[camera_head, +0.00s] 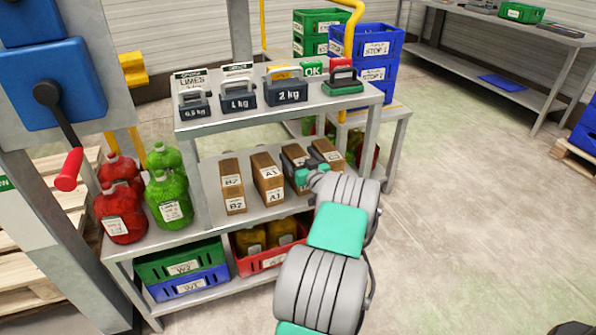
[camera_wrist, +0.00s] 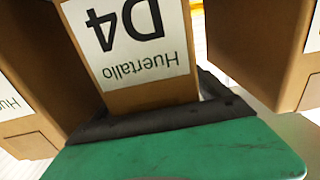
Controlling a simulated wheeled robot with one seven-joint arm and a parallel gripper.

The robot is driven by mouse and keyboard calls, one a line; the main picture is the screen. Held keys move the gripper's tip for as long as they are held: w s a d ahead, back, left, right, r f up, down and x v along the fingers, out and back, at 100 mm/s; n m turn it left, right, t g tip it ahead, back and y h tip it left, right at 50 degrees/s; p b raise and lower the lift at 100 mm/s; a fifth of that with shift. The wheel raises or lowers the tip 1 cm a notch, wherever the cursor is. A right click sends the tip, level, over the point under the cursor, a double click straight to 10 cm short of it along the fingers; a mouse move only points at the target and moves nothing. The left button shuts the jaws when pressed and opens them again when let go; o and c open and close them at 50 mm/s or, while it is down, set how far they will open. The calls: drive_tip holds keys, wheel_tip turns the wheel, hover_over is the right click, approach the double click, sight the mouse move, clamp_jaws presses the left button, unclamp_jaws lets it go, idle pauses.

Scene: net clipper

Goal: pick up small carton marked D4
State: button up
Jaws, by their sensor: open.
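The small carton marked D4 (camera_wrist: 150,95) fills the middle of the wrist view. It is brown with a white label, which appears upside down and also reads "Huertallo". My gripper (camera_wrist: 158,112) is open, with a dark finger on each side of the carton's near end. Whether the fingers touch it cannot be told. In the head view my gripper (camera_head: 300,166) is at the row of cartons on the middle shelf, right of the A1 carton. My fingers and arm hide much of the cartons there, and no D4 label is readable in that view.
Cartons B2 (camera_head: 232,183) and A1 (camera_head: 267,176) stand left of my gripper. In the wrist view, cartons flank D4 closely at left (camera_wrist: 35,75) and right (camera_wrist: 262,45). Weights, including a 2 kg block (camera_head: 286,92), stand on the shelf above. Red and green jugs (camera_head: 170,205) stand left.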

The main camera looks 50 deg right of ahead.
drive_tip(key=shift+c, duration=0.5)
clamp_jaws()
drive_tip(key=shift+r, duration=0.25)
